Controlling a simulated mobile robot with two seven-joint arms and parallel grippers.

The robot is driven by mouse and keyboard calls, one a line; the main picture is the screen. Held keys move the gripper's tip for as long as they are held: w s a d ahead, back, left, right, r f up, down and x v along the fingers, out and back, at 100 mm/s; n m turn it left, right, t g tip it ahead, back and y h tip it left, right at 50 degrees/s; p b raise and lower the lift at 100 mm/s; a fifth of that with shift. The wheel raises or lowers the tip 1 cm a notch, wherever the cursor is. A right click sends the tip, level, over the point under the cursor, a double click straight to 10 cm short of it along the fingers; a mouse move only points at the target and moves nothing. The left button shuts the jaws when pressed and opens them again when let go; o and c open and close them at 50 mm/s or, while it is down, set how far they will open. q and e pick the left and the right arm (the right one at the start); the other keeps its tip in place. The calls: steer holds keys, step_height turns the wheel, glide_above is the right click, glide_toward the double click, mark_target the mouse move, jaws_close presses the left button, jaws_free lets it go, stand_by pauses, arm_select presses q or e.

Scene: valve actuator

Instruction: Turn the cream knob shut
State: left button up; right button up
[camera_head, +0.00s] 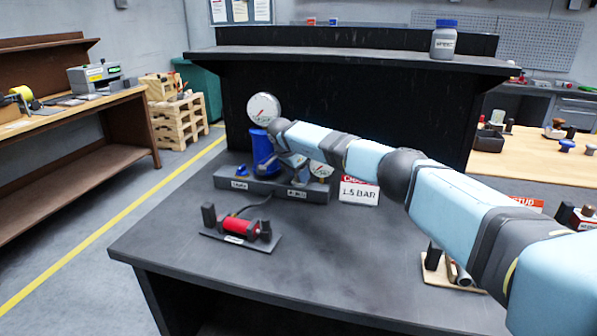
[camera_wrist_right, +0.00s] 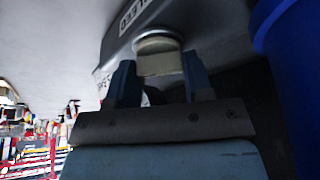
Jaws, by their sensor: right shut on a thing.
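The cream knob (camera_wrist_right: 158,56) shows in the right wrist view, on the grey valve base. My right gripper (camera_wrist_right: 160,78) is shut on it, with one dark finger on each side. In the head view my right gripper (camera_head: 297,165) reaches down beside a blue cylinder (camera_head: 263,152) on the valve base (camera_head: 245,184); the knob is hidden there by my own arm. The blue cylinder also shows at the right of the wrist view (camera_wrist_right: 300,60). A round gauge (camera_head: 264,108) stands above the cylinder, and a smaller gauge (camera_head: 320,170) sits to its right. My left gripper is out of view.
A red cylinder on a small plate (camera_head: 238,230) lies in front of the valve base. The front middle of the dark table (camera_head: 310,265) is clear.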

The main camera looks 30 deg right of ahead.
steer(key=shift+m+g, duration=0.5)
steer(key=shift+m, duration=0.8)
steer(key=o, duration=0.9)
steer(key=shift+r, duration=0.1)
steer(key=shift+w+a+r, duration=0.1)
steer(key=shift+r, duration=0.25)
steer(key=w+a, duration=0.1)
steer(key=a, duration=0.7)
steer(key=w+a+b, duration=0.1)
steer(key=a, duration=0.3)
steer(key=shift+w+r, duration=0.15)
steer(key=shift+w, duration=0.15)
